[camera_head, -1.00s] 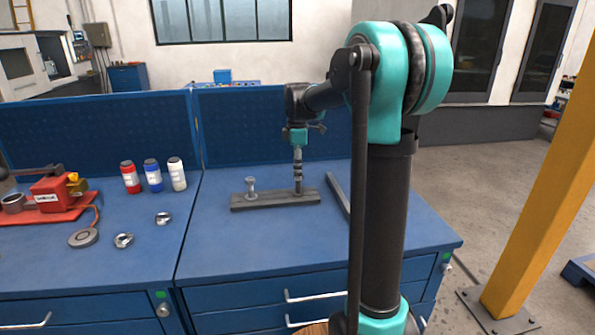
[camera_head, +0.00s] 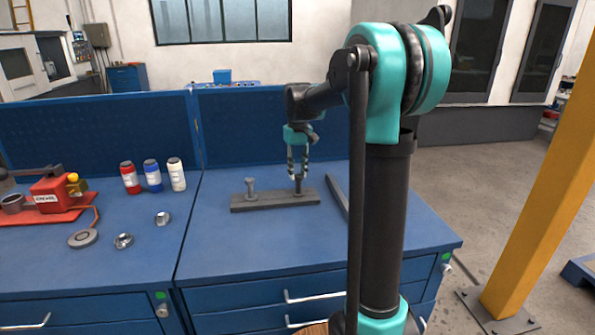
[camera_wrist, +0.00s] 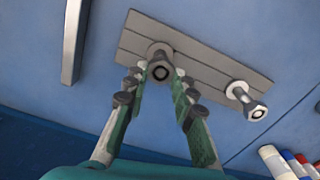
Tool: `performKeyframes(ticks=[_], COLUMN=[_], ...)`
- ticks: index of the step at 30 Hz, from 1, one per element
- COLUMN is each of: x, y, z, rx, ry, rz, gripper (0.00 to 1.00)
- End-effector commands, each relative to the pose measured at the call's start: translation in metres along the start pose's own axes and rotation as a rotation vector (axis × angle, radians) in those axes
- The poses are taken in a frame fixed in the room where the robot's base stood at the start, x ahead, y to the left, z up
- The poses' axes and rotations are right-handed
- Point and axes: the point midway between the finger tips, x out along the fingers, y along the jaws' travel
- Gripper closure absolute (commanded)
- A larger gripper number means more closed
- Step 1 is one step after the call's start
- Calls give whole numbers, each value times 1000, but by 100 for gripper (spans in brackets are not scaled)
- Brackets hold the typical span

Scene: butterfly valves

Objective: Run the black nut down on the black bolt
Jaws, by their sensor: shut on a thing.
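The black bolt (camera_head: 298,189) stands upright near the right end of a grey base bar on the blue bench. In the wrist view the black nut (camera_wrist: 160,69) shows as a dark ring around the bolt's round end, between my fingertips. My gripper (camera_head: 298,174) points down over this bolt, with one finger on each side. It is shut on the nut, and the fingers hide part of it in the head view (camera_wrist: 158,76). How far down the thread the nut sits cannot be told.
A second, lighter bolt (camera_head: 250,188) stands at the bar's left end. The base bar (camera_head: 272,203) lies flat, with a loose grey bar (camera_head: 337,194) to its right. Bottles (camera_head: 153,175), metal rings (camera_head: 123,241) and a red grease unit (camera_head: 50,195) are at the left.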

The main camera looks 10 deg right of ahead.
Motion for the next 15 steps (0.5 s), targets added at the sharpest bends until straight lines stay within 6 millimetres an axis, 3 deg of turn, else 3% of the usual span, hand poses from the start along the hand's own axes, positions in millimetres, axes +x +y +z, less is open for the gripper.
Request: performKeyframes(ticks=[9, 15], x=[0, 0], y=[2, 2], z=[0, -1], rx=[405, 548], ry=[-2, 0], rz=[2, 2], gripper=[100, 100])
